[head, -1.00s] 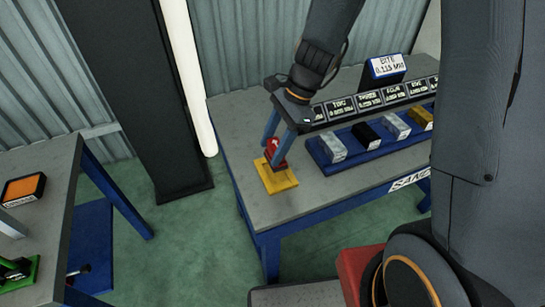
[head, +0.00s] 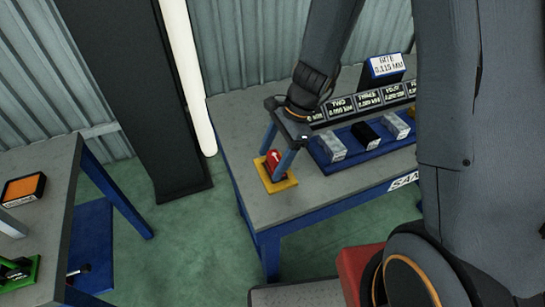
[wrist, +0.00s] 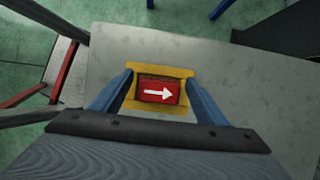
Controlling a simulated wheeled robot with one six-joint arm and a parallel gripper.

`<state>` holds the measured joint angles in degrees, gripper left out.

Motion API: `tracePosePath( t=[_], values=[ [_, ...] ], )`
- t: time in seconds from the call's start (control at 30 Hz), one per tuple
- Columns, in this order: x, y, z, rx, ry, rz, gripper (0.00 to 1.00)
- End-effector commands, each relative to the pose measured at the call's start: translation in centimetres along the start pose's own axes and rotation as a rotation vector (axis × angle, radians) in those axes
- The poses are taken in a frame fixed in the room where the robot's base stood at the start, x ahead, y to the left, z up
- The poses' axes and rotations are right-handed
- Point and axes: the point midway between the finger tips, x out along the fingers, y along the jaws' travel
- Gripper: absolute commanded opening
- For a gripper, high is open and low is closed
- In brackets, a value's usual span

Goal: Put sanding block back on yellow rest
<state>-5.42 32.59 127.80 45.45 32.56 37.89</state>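The red sanding block (head: 274,158), with a white arrow on top, sits on the yellow rest (head: 284,186) near the left end of the grey table. In the wrist view the block (wrist: 158,92) lies within the yellow rest (wrist: 160,69), its arrow pointing right. My gripper (head: 271,164) is low over the rest, its blue fingers on either side of the block. In the wrist view my gripper (wrist: 160,84) shows small gaps between both fingers and the block, so it is open. The block's underside is hidden.
A blue tray (head: 350,156) with several other blocks lies to the right on the same table (head: 318,196). Behind it stands a row of black labels (head: 368,98) and a blue-framed sign (head: 386,66). Another table (head: 50,185) stands at left.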

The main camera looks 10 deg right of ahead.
Motion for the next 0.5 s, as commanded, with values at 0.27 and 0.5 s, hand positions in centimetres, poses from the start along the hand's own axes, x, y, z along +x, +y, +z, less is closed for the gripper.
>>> tracePosePath(
  t=[0.27,0.5],
  values=[
    [-0.1,0.0,0.0,0.000,0.000,0.000,0.67],
    [-2.2,-0.1,0.1,-0.001,0.000,-0.005,0.67]
  ],
)
